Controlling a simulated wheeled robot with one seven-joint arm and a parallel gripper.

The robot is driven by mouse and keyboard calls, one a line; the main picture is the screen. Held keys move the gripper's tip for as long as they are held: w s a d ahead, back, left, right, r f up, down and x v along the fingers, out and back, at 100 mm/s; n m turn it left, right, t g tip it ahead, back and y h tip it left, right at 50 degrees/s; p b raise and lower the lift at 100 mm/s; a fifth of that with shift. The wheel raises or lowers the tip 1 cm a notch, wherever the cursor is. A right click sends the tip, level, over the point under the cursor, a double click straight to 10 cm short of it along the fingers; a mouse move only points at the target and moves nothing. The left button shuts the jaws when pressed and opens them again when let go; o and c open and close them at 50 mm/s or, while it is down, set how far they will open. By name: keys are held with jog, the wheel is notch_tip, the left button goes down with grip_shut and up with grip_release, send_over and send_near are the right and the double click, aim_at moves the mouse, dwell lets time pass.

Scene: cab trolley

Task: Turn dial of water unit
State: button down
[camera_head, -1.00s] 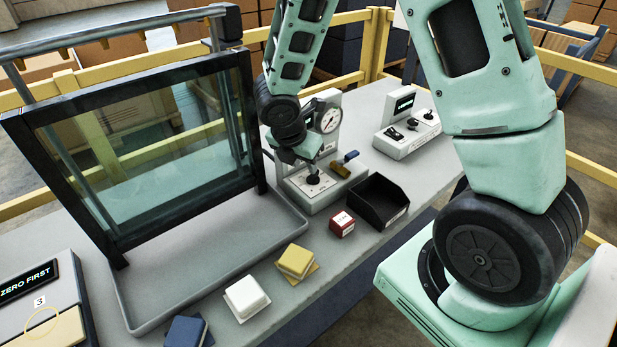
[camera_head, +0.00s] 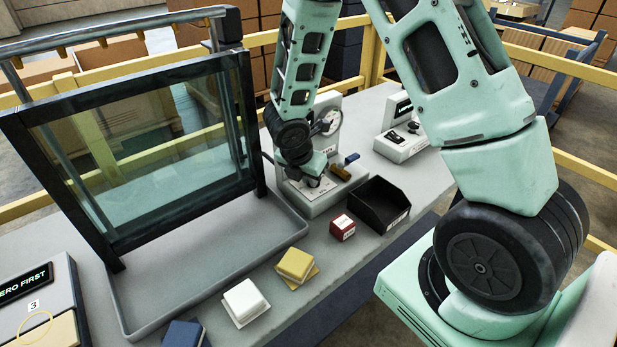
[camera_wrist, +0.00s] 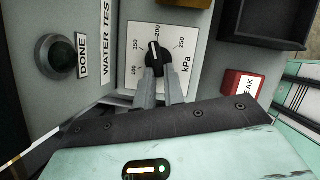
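The water unit's dial (camera_wrist: 156,56) is a round black knob with a white pointer mark. It sits on a white kPa scale plate (camera_wrist: 183,72) marked from 100 to 250. The pointer lies between 150 and 200, nearer 200. My gripper (camera_wrist: 160,69) is at the dial, with its two grey fingers apart and the tips at either side of the knob's lower part. Whether they touch it is not clear. In the head view my gripper (camera_head: 313,182) is low over the water unit (camera_head: 322,203) and mostly hides the dial.
A round dark button (camera_wrist: 57,56) labelled DONE is beside the scale plate. A red block (camera_head: 342,227) and a black open bin (camera_head: 378,205) stand near the unit. A gauge (camera_head: 328,121) rises behind my wrist. A framed glass panel (camera_head: 150,150) is at the left.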

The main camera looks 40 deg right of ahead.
jog(key=shift+r+m+p, duration=0.1)
jog(key=shift+m+p, duration=0.2)
jog(key=shift+p, duration=0.1)
jog(key=shift+w+m+g, duration=0.15)
jog(key=shift+m+g, duration=0.15)
jog(key=shift+m, duration=0.2)
jog(key=c, duration=1.5)
grip_release()
jog(key=shift+a, duration=0.1)
jog(key=p+v, duration=0.2)
jog(key=v, duration=1.5)
jog(key=shift+a, duration=0.15)
jog(key=s+a+r+m+y, duration=0.1)
jog(key=s+a+m, duration=0.3)
jog(key=s, duration=0.3)
jog(key=s+a+r+m+y, duration=0.1)
jog(key=s+a+m+y, duration=0.1)
jog(key=s+a+m, duration=0.2)
jog(key=s+a+r+m+g+y, duration=0.1)
jog(key=s+a+m, duration=0.4)
jog(key=s+a, duration=0.3)
jog(key=shift+s+a+r+y, duration=0.1)
jog(key=shift+s+y, duration=0.3)
jog(key=shift+s, duration=1.6)
